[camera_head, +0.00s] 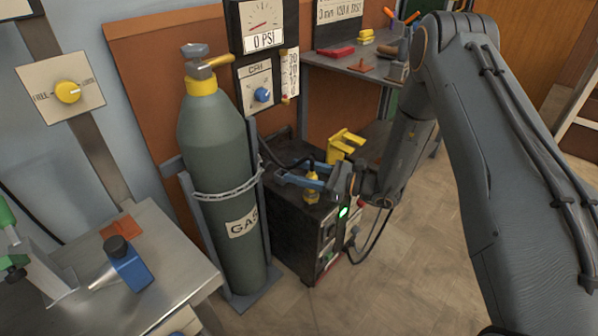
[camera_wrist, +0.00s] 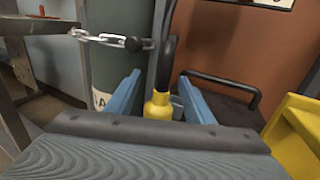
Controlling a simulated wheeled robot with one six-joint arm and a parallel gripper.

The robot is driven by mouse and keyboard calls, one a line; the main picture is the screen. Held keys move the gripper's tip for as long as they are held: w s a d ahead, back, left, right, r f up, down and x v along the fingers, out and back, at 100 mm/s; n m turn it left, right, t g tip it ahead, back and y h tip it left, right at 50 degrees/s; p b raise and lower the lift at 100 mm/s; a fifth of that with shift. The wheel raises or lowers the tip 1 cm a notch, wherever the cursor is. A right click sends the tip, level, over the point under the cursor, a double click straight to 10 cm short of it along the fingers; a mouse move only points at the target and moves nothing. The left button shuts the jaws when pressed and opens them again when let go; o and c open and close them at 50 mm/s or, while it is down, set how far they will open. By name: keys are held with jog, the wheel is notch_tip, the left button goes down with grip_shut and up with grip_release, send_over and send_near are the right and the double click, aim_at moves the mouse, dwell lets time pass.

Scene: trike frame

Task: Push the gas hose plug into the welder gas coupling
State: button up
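A yellow plug (camera_head: 311,188) with a dark hose at its top is upright above the welder (camera_head: 295,215); I take it as the gas hose plug. It also shows in the wrist view (camera_wrist: 158,106). My gripper (camera_head: 300,180) has two blue fingers, one on each side of the plug. In the wrist view my gripper (camera_wrist: 160,90) is open, with a gap showing between each finger and the plug. The plug's lower end is hidden in the wrist view. I cannot make out the gas coupling, or whether the plug touches it.
The green gas cylinder (camera_head: 215,150) stands left of the welder, held by a chain (camera_head: 228,192). A black handle (camera_wrist: 222,84) stands behind the fingers. A metal table (camera_head: 175,235) is at front left.

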aim_at(315, 175)
jog(key=v, duration=0.8)
jog(key=shift+p, duration=0.35)
jog(key=shift+a, duration=0.1)
jog(key=shift+r, duration=0.1)
